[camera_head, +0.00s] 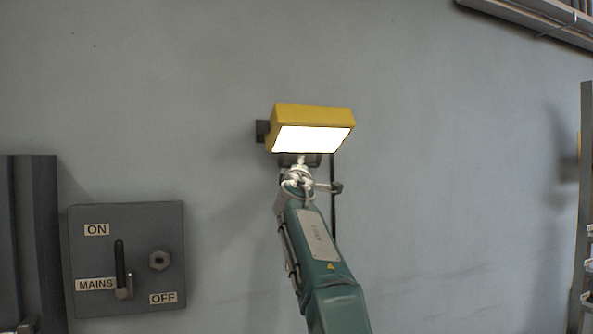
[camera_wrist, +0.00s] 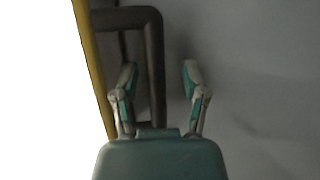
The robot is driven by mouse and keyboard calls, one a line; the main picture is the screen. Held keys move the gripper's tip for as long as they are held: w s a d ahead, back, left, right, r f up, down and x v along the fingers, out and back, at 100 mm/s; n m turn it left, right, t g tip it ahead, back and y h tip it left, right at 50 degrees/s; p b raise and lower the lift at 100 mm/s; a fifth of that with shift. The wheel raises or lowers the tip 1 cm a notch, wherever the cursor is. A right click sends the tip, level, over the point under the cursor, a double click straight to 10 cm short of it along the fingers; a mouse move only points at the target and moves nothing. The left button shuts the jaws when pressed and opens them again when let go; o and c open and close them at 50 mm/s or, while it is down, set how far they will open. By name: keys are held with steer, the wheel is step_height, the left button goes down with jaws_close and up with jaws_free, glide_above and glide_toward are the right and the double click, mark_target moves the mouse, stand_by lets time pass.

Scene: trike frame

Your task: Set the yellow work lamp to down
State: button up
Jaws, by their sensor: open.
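The yellow work lamp (camera_head: 312,113) is mounted on the wall in the head view. Its lit white panel (camera_head: 312,140) faces outward and somewhat downward. A dark handle or bracket (camera_head: 316,160) shows under its lower edge. My gripper (camera_head: 301,165) is just below the lamp, partly merged with the dark part in that view. In the wrist view the lamp's yellow edge (camera_wrist: 87,60) and glowing panel fill the left. A dark bar (camera_wrist: 156,45) of the handle runs down between the fingers of my gripper (camera_wrist: 160,68). The fingers are open and apart; contact cannot be told.
A grey mains switch box (camera_head: 140,285) with ON and OFF labels is on the wall at lower left. A dark upright post (camera_head: 35,240) stands beside it. A thin dark vertical line (camera_head: 333,195) hangs below the lamp.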

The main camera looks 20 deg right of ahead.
steer(key=s+a, duration=0.5)
steer(key=s, duration=0.6)
steer(key=shift+s+f, duration=0.1)
stand_by(0.5)
steer(key=s+a+f+m+g+y, duration=0.15)
steer(key=s+f+m+g, duration=0.4)
steer(key=s+f, duration=0.85)
steer(key=s+a+f+m+g+y, duration=0.1)
steer(key=s+f+m+g+y, duration=0.35)
steer(key=s+f, duration=1)
steer(key=s+a+f+g+y, duration=0.1)
steer(key=s+a+f+g, duration=0.1)
steer(key=f, duration=0.5)
steer(key=s+a+f+m+g+y, duration=0.1)
steer(key=s+a+f+g, duration=0.1)
steer(key=s+a+f, duration=0.2)
step_height(320, 180, down, 3)
steer(key=shift+s+a+r+y, duration=0.1)
steer(key=shift+s+a+y, duration=0.25)
steer(key=shift+s, duration=0.8)
steer(key=shift+d, duration=0.2)
